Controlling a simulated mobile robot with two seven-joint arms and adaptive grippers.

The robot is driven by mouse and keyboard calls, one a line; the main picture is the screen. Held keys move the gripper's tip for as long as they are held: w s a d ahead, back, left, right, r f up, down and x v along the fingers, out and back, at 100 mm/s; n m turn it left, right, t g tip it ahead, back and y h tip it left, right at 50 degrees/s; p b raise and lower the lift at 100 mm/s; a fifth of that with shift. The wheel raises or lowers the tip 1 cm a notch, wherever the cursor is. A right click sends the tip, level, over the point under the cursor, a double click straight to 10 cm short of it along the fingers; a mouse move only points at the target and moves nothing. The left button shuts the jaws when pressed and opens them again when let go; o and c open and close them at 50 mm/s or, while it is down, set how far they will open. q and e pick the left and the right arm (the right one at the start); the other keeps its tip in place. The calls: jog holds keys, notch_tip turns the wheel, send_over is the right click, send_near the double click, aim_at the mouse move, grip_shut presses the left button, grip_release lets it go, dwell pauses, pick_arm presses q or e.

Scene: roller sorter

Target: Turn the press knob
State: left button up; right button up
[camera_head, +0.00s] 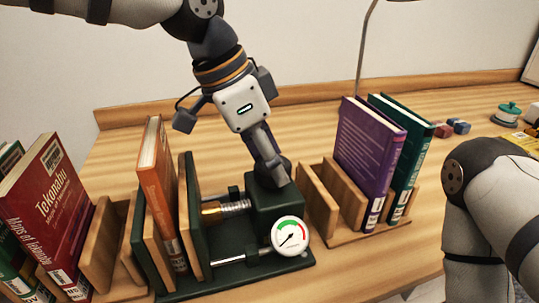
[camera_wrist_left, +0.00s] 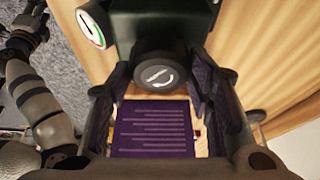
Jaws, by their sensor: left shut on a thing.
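The dark green press (camera_head: 278,212) stands on the wooden table, with a spring-loaded brass plunger and a round gauge (camera_head: 290,236). The gauge needle points to the lower left. The dark round press knob (camera_wrist_left: 157,74) with a white curved arrow sits on the press's side, between my left gripper's fingers. In the head view my left gripper (camera_head: 268,160) reaches down to the top of the press and mostly hides the knob. My left gripper (camera_wrist_left: 158,88) is shut on the knob. My right gripper (camera_wrist_left: 24,36) seems to show small and dark in the left wrist view; its fingers are unclear.
An orange book (camera_head: 159,195) stands upright left of the plunger, by green and wooden plates. A red book (camera_head: 48,190) stands in a rack at the left. Purple (camera_head: 362,150) and green (camera_head: 412,135) books stand in a wooden rack (camera_head: 322,208) close to the press's right.

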pick_arm(q)
jog(key=shift+s+n+t+y, duration=0.1)
jog(key=shift+n+t+y, duration=0.35)
jog(key=shift+n, duration=1.15)
jog(key=o, duration=1.1)
jog(key=v, duration=1.2)
